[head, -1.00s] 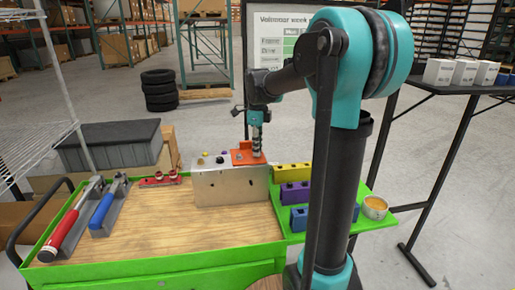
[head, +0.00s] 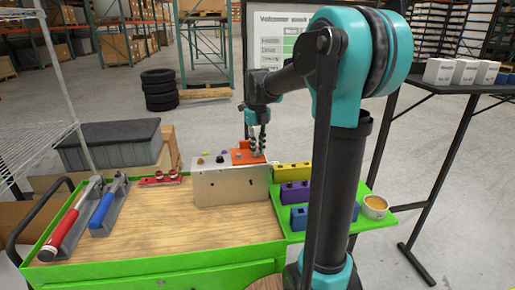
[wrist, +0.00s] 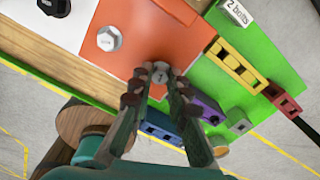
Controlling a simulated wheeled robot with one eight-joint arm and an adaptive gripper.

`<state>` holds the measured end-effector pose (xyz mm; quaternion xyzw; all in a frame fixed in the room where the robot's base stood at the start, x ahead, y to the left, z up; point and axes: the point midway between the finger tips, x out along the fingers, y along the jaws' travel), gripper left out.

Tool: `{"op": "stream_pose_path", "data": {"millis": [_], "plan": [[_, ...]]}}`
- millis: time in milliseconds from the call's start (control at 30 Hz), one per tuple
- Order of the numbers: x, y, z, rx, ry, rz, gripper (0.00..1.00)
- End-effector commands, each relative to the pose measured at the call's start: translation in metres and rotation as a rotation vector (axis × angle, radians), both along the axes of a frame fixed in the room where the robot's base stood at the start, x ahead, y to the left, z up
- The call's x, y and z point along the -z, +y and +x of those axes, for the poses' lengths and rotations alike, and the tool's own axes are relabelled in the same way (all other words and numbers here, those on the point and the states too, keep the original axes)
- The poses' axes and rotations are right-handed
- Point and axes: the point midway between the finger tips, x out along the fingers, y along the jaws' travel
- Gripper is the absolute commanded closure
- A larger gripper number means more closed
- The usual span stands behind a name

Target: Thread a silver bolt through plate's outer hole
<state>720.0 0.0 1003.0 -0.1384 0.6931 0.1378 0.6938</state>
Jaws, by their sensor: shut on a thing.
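The orange plate (head: 240,157) lies on top of the metal chassis box (head: 230,188); it also fills the middle of the wrist view (wrist: 140,22). One silver hex-head bolt (wrist: 109,38) sits on the plate, apart from my gripper. My gripper (wrist: 160,78) points down over the plate, its two fingers shut on a second silver bolt (wrist: 160,70) whose round head shows between the fingertips. In the head view my gripper (head: 257,152) is at the plate's right part. The bolt's shank and the hole beneath are hidden, so I cannot tell how deep it sits.
Black bolt heads (head: 220,159) stand on the box left of the plate. Yellow (head: 292,170), purple (head: 295,192) and blue (head: 299,215) blocks lie on the green shelf at right, beside a small round cup (head: 374,206). The wooden bench top (head: 190,225) in front is clear.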

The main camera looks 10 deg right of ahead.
Motion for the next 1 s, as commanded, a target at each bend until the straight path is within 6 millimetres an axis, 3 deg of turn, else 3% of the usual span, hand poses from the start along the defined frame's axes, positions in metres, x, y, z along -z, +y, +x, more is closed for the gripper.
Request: {"op": "stream_pose_path", "data": {"millis": [200,433,467,633,1000], "plan": [[0.0028,0.0,-0.0028,0.166,0.005,0.0,1.0],[0.0028,0.0,-0.0028,0.174,0.005,0.0,1.0],[0.0028,0.0,-0.0028,0.174,0.005,0.0,0.8],[0.0024,-0.0001,-0.0025,0.173,0.005,-0.001,0.6],[-0.0017,0.0,-0.0007,0.173,0.001,0.0,0.6]]}}
